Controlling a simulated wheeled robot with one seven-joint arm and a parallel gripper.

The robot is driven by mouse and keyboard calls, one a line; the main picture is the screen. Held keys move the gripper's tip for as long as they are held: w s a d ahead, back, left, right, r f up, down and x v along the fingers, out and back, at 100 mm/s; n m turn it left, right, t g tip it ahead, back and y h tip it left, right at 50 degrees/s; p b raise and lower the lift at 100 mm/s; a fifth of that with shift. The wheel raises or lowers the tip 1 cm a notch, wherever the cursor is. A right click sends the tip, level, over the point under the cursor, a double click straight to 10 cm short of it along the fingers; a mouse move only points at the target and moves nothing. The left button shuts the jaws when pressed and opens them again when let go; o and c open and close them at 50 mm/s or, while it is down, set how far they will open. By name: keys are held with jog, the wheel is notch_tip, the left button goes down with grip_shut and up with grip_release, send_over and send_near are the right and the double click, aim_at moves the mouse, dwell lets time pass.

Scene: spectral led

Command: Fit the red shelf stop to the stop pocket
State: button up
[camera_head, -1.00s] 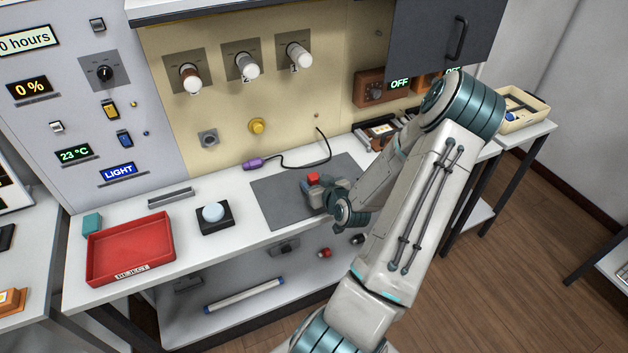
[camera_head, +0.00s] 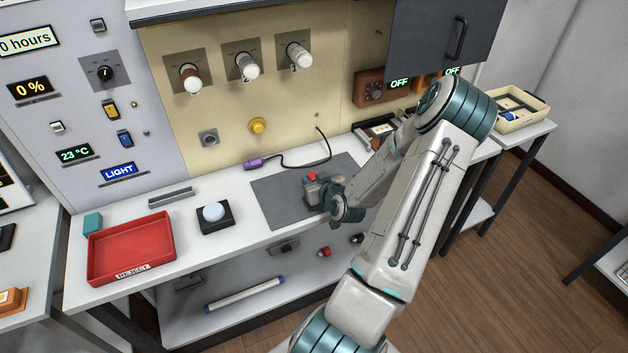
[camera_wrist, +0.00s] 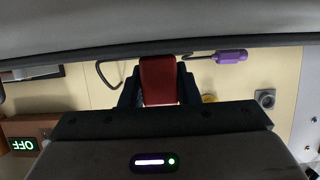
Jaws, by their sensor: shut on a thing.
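The red shelf stop (camera_wrist: 158,80) is a red block between the two dark fingers of my gripper (camera_wrist: 158,92) in the wrist view. My gripper is shut on it. In the head view my gripper (camera_head: 316,187) is low over the grey mat on the bench, with the red stop (camera_head: 312,176) showing at its top. The stop's far end and underside are hidden. I cannot make out the stop pocket for certain in either view.
A black box with a pale dome (camera_head: 213,212) and a red reject tray (camera_head: 130,251) stand left. Knobs and a yellow button (camera_head: 257,126) stick out of the back panel.

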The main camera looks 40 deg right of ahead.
jog(key=shift+r, duration=0.15)
jog(key=shift+r, duration=0.55)
jog(key=r, duration=0.3)
jog(key=shift+s+d, duration=0.1)
jog(key=shift+d, duration=0.2)
jog(key=s+d+r, duration=0.5)
jog(key=d+r, duration=0.1)
jog(key=d, duration=0.3)
jog(key=shift+s+d+r, duration=0.25)
jog(key=shift+d, duration=0.05)
jog(key=shift+o, duration=0.2)
jog(key=shift+a, duration=0.1)
jog(key=shift+c, duration=0.4)
